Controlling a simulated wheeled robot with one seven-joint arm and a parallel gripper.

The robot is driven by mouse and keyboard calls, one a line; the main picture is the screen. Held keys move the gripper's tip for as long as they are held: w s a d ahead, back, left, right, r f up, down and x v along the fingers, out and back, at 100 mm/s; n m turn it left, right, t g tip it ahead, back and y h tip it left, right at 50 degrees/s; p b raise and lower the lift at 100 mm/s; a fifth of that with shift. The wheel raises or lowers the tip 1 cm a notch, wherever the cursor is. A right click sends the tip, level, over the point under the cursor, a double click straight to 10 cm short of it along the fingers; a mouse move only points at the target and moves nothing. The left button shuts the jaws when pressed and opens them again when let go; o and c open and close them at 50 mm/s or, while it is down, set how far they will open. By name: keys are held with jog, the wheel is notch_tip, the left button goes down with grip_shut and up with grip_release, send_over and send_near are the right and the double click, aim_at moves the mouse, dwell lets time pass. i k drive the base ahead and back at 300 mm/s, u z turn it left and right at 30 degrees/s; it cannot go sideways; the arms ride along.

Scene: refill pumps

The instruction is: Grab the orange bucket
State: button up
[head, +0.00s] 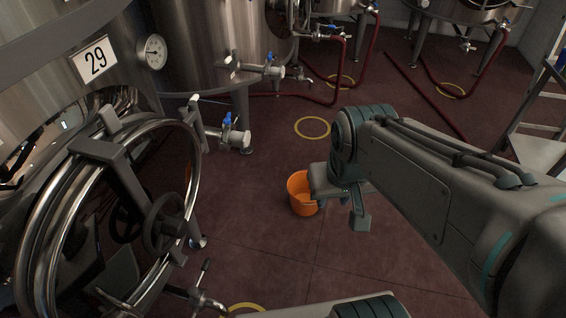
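The orange bucket (302,199) stands upright on the dark red floor near the middle of the head view. Its open top faces up and the inside looks empty. My arm reaches in from the right, and the wrist hides part of the bucket's right side. My gripper (359,219) points down just right of the bucket in the picture. Only one finger-like part shows clearly; the rest is hidden behind the wrist. I cannot tell whether it touches the bucket or how far the fingers are apart.
A steel tank marked 29 (95,60) with a round hatch (60,225) stands at the left. Valves (233,135) stick out toward the floor. Red hoses (336,75) lie at the back. A metal step frame (540,150) is at the right. Floor around the bucket is clear.

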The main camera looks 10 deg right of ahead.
aim_at(297, 185)
jog(key=i, duration=1)
jog(key=z, duration=0.7)
